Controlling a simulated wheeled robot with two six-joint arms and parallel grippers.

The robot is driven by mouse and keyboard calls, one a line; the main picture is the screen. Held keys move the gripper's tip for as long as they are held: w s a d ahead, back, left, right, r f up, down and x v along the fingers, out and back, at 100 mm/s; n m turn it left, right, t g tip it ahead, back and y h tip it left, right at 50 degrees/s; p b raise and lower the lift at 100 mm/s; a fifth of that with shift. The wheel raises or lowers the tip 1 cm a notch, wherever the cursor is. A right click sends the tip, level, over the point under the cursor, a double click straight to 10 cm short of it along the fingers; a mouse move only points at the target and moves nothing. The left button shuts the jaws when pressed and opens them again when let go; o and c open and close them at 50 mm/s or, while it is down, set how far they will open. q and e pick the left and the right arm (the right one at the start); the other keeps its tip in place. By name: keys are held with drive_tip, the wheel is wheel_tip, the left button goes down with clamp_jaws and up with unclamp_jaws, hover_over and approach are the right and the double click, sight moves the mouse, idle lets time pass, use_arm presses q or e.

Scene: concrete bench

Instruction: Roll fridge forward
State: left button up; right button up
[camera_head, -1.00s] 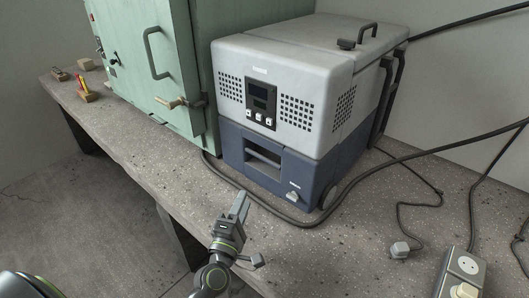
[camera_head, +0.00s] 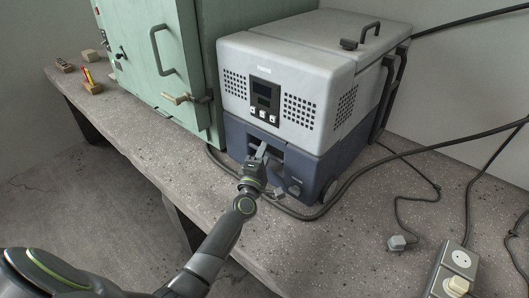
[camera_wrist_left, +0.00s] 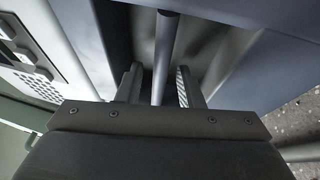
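The fridge (camera_head: 284,75) is a portable box with a light grey top and a dark blue lower part, upright on the concrete bench. A recess with a bar handle (camera_wrist_left: 166,45) is in its lower front, below the display panel. My left gripper (camera_head: 260,155) reaches into this recess. In the left wrist view my left gripper (camera_wrist_left: 158,85) has its fingers apart, one on each side of the handle bar, with gaps between bar and fingers. A small wheel (camera_head: 328,191) shows at the fridge's lower front corner. My right gripper is not in view.
A green metal cabinet (camera_head: 150,60) stands close on the fridge's left. A black cable (camera_head: 400,154) runs along the bench around the fridge's front. A plug (camera_head: 398,242) and a power strip (camera_head: 459,262) lie at right. The bench front (camera_head: 130,140) is mostly bare.

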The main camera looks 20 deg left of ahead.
use_arm(q)
drive_tip(key=shift+w+r, duration=0.1)
drive_tip(key=shift+w, duration=0.2)
clamp_jaws()
drive_tip(key=shift+s+a, duration=0.1)
drive_tip(key=s+a, duration=0.2)
drive_tip(key=s, duration=0.5)
drive_tip(key=s+a+p, duration=0.1)
drive_tip(key=s+a, duration=0.1)
drive_tip(key=s, duration=0.6)
drive_tip(key=shift+s+a+f, duration=0.25)
drive_tip(key=shift+s, duration=0.05)
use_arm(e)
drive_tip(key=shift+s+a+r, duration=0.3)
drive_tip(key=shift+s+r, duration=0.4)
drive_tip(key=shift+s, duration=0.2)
